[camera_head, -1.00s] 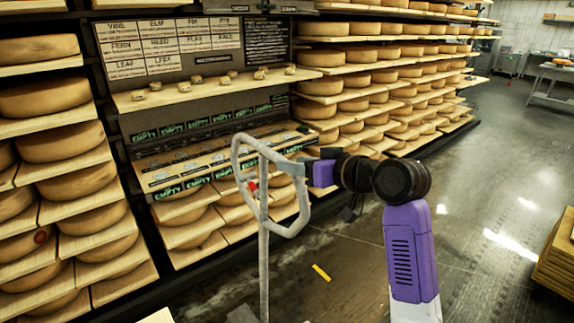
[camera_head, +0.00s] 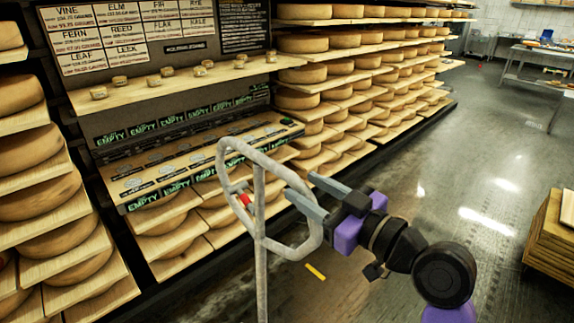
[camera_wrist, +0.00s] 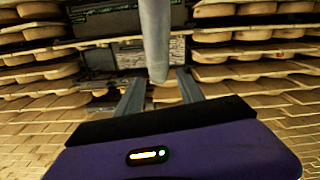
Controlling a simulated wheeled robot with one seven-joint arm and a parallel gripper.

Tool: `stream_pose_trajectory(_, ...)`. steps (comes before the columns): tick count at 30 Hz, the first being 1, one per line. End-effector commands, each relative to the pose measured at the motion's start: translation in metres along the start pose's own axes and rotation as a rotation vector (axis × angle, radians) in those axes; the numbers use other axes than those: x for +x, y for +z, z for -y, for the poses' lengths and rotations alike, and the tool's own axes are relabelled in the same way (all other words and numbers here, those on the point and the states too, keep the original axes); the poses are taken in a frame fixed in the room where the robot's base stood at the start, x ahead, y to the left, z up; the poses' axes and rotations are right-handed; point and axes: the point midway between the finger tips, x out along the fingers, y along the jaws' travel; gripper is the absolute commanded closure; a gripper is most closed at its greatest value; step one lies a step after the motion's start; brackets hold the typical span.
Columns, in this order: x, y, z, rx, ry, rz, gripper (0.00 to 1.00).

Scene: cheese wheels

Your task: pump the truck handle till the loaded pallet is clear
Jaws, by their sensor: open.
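The truck handle (camera_head: 228,150) is a pale grey upright loop on a post, with a small red lever (camera_head: 245,199) inside it. My gripper (camera_head: 300,187) is open, with its two grey fingers pointing left at the right side of the loop. In the wrist view the handle bar (camera_wrist: 155,40) stands ahead, lined up with the gap between the open fingers (camera_wrist: 160,92). I cannot tell whether the bar is inside the gap or just beyond it. The truck's body and the loaded pallet are not in view.
Shelves of cheese wheels (camera_head: 350,75) line the wall behind the handle. A sloped label rack (camera_head: 190,165) stands close behind the loop. A stack of wooden boards (camera_head: 550,235) is at the right edge. A yellow strip (camera_head: 315,272) lies on the floor.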

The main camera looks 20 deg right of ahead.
Motion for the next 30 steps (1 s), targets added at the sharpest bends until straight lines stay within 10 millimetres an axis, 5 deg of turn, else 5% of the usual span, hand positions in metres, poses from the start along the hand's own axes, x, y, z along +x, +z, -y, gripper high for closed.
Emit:
stream_pose_trajectory(5,0.008,-0.002,0.002,-0.008,-0.001,-0.006,0.55)
stream_pose_trajectory(18,0.068,-0.002,0.001,-0.006,-0.001,-0.004,0.55)
stream_pose_trajectory(30,0.076,-0.001,0.002,-0.007,0.000,-0.005,0.55)
